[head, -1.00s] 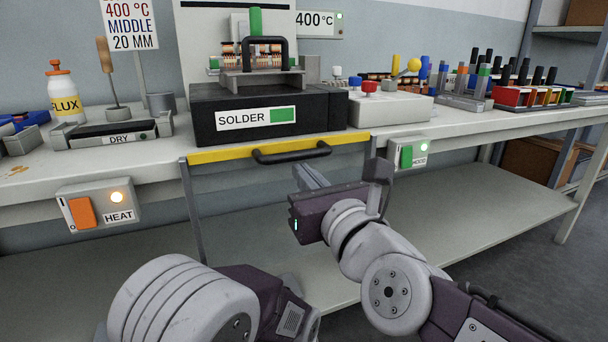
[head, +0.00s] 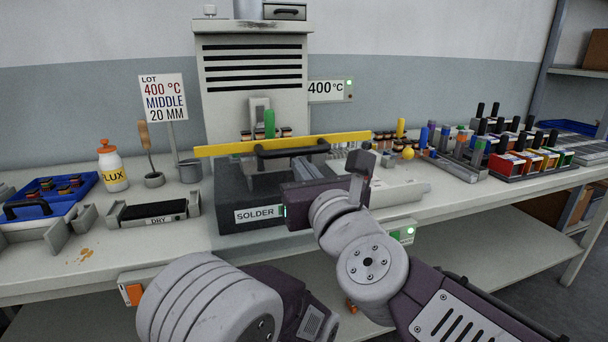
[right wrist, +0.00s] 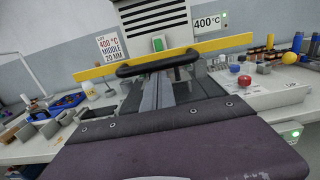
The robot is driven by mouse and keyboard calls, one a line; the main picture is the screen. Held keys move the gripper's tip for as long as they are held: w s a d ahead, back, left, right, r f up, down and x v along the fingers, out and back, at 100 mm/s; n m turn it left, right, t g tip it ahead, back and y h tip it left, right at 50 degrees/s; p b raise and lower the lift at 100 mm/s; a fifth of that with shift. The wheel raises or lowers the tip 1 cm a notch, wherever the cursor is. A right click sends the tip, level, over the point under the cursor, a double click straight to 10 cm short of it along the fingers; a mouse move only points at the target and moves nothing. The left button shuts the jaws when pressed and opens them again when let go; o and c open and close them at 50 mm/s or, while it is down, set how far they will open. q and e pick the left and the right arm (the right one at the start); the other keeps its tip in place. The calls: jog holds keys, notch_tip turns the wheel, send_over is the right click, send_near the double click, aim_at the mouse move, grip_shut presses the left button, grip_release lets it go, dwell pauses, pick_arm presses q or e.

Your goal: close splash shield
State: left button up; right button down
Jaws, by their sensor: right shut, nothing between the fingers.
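The splash shield shows as a yellow bar (head: 220,150) with a black handle (head: 292,149) on it, above a see-through pane in front of the black solder pot (head: 232,200). The bar is raised well above the bench front, level with the pot's top parts. My right gripper (head: 300,164) is shut and empty, with its fingertips just below the handle. In the right wrist view the fingers (right wrist: 157,92) point up toward the handle (right wrist: 157,64); I cannot tell whether they touch it. My left arm shows at the bottom, but its gripper is out of view.
A grey vented hood (head: 253,75) stands behind the pot. Left on the bench are a flux bottle (head: 112,168), a DRY tray (head: 152,212) and a blue bin (head: 45,195). A pale box (head: 395,195) and coloured connector racks (head: 530,160) stand to the right.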

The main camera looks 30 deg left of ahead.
pick_arm(q)
notch_tip(320, 180, up, 5)
jog(key=p, duration=0.3)
jog(key=shift+f, duration=0.2)
pick_arm(e)
notch_tip(320, 180, up, 6)
jog(key=shift+f, duration=0.25)
jog(key=shift+d+r, duration=0.1)
notch_tip(320, 180, down, 5)
jog(key=b, duration=0.4)
pick_arm(q)
jog(key=f, duration=0.1)
jog(key=s+f, duration=0.1)
jog(key=f, duration=0.1)
jog(key=d+f, duration=0.1)
jog(key=shift+s+f, duration=0.3)
pick_arm(e)
jog(key=v, duration=1)
jog(key=shift+s+d, duration=0.2)
